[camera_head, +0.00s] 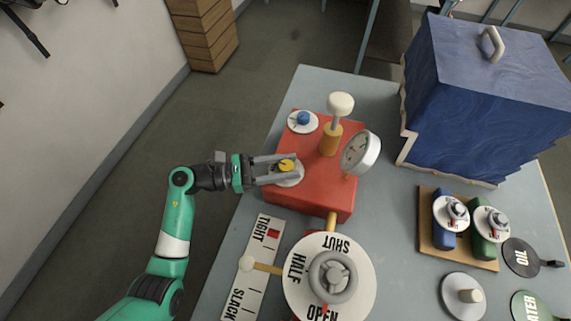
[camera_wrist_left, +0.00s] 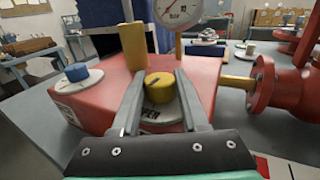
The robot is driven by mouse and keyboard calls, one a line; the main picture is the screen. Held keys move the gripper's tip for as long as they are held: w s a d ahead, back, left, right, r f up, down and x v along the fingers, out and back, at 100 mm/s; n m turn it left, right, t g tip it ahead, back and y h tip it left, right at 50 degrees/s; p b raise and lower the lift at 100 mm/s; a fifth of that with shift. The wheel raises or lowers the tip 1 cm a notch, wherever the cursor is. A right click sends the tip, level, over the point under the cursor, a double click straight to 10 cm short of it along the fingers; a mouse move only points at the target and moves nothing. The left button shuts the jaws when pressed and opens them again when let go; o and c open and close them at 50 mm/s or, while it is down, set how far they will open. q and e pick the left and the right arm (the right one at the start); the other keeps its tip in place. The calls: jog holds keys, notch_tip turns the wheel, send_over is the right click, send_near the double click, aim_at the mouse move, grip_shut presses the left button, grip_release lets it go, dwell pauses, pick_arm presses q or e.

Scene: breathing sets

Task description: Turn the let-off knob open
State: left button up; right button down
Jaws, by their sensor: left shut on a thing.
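The yellow let-off knob (camera_head: 286,165) sits on a white disc on top of the red box (camera_head: 322,204). It also shows in the left wrist view (camera_wrist_left: 159,88), with a dark mark on its top and part of the word "OPEN" on the disc in front of it. My left gripper (camera_head: 284,164) comes in from the left and is shut on the yellow knob, one finger on each side. The disc is partly hidden by the fingers. My right gripper is not in view.
A blue knob (camera_head: 303,118), a white-topped plunger (camera_head: 340,104) and a gauge (camera_head: 361,152) stand on the box close to my gripper. A large dial marked SHUT, HALF, OPEN (camera_head: 299,266) lies in front. A blue case (camera_head: 480,100) stands at the back right.

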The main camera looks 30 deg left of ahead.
pick_arm(q)
jog(key=shift+r+n+t+y+p, duration=0.2)
jog(key=shift+n+t+y+p, duration=0.15)
jog(key=shift+p, duration=0.3)
grip_shut()
jog(key=shift+f+n+t+y+p, duration=0.15)
jog(key=shift+n+t+y+p, duration=0.25)
jog(key=shift+t, duration=0.15)
jog(key=o, duration=1.1)
grip_release()
jog(key=shift+o, duration=0.2)
jog(key=v, duration=1.1)
jog(key=shift+s+a, duration=0.2)
jog(key=shift+s, duration=0.05)
jog(key=shift+d, duration=0.1)
